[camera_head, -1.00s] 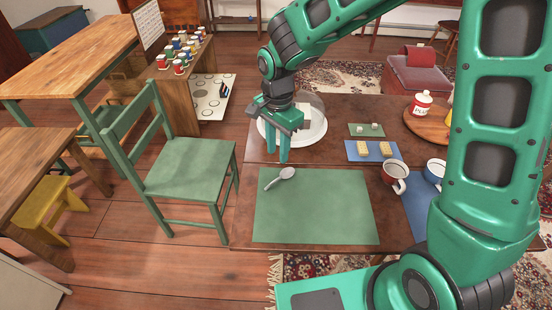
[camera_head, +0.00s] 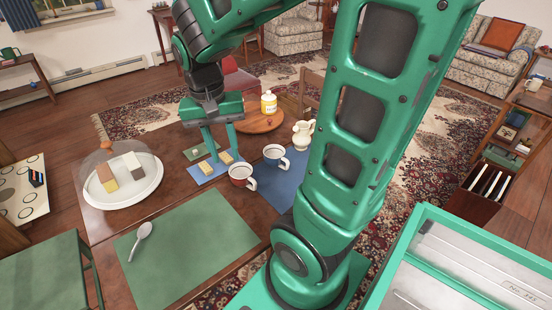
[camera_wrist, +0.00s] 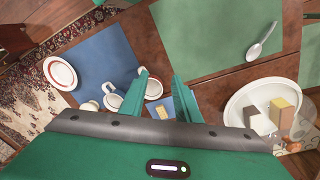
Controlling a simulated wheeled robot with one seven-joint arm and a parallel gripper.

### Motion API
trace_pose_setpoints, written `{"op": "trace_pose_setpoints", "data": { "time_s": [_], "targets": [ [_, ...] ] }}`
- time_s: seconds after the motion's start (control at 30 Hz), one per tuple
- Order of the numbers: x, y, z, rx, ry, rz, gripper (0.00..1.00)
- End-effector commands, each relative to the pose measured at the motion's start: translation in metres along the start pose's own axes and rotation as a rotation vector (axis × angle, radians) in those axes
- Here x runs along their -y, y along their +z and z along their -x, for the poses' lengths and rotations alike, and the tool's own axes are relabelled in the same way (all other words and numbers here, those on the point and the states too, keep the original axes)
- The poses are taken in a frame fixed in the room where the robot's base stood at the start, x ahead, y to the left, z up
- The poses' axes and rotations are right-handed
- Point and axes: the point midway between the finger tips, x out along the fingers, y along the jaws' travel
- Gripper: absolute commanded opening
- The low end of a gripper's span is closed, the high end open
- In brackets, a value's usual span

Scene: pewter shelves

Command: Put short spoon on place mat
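The short spoon (camera_head: 140,240) is grey and lies on the green place mat (camera_head: 205,245), near its left corner. In the wrist view the spoon (camera_wrist: 262,42) also lies on the green mat (camera_wrist: 205,35), close to an edge. My gripper (camera_head: 225,158) is apart from the spoon, up and to the right of it in the head view, over the small blue mat with the crackers. In the wrist view my gripper (camera_wrist: 160,75) has its two fingers apart with nothing held between them.
A larger blue mat (camera_head: 283,190) lies to the right. A white plate (camera_head: 125,185) with blocks under a clear dome stands at left. A cream pitcher (camera_head: 303,135) and a jar (camera_head: 268,104) are farther back.

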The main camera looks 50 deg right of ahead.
Motion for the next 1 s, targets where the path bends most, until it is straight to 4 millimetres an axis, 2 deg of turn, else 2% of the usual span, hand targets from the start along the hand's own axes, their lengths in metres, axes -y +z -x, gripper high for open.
{"op": "trace_pose_setpoints", "data": {
  "time_s": [0.03,0.13,0.2,0.33,0.5,1.0],
  "targets": [
    [-0.029,0.005,0.004,0.005,-0.008,0.011,0.30],
    [-0.073,0.021,0.005,0.025,-0.027,0.061,0.30],
    [-0.096,0.033,0.005,0.037,-0.044,0.096,0.30],
    [-0.123,0.051,0.002,0.053,-0.074,0.145,0.30],
    [-0.133,0.063,0.000,0.060,-0.092,0.176,0.30],
    [-0.131,0.061,0.000,0.061,-0.091,0.178,0.30]
  ]
}}
